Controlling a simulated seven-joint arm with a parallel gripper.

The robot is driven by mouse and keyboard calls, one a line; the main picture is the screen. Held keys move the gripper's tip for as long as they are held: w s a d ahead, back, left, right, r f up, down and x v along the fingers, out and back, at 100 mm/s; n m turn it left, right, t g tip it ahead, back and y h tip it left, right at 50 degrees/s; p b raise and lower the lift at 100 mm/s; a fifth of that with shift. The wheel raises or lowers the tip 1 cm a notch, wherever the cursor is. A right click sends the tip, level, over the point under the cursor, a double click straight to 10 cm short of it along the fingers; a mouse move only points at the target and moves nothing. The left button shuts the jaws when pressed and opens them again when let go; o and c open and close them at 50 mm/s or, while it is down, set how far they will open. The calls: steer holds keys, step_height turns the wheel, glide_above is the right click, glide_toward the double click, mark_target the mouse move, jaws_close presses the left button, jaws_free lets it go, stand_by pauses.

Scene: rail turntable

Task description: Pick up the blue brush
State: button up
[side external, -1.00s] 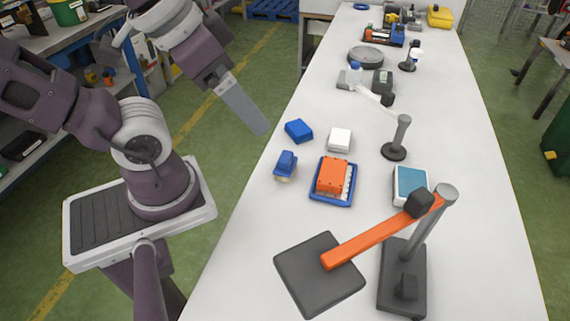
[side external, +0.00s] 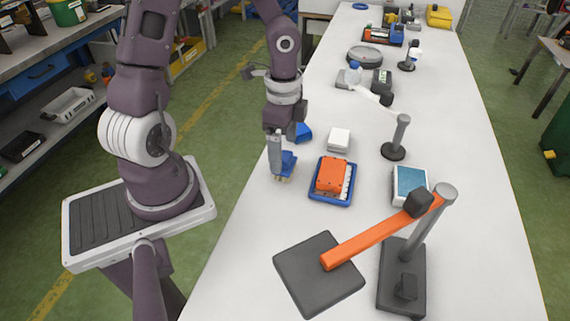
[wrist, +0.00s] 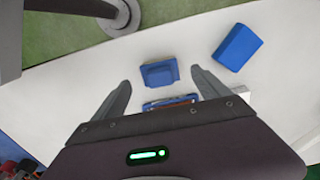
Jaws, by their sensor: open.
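The blue brush (side external: 287,161), with tan bristles at its lower end, stands near the left edge of the white table. In the wrist view the brush (wrist: 160,74) shows as a blue block between and slightly beyond the fingertips. My gripper (side external: 277,160) points down at the brush, and its near finger overlaps the brush's left side in the side view. In the wrist view my gripper (wrist: 160,78) has its two fingers spread wide, with nothing held. I cannot tell whether a finger touches the brush.
A blue block (side external: 304,133) lies just behind, partly hidden by my gripper. A white box (side external: 339,140) and a blue tray (side external: 318,197) holding an orange item (side external: 332,176) stand to the right. An orange-armed stand (side external: 385,233) is in front.

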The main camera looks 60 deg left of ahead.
mark_target(285, 155)
step_height(285, 155, down, 3)
steer(key=shift+w+d, duration=0.1)
steer(key=shift+d, duration=0.05)
steer(key=c, duration=1.5)
step_height(285, 155, up, 10)
steer(key=shift+r, duration=0.1)
steer(key=o, duration=0.7)
steer(key=c, duration=0.5)
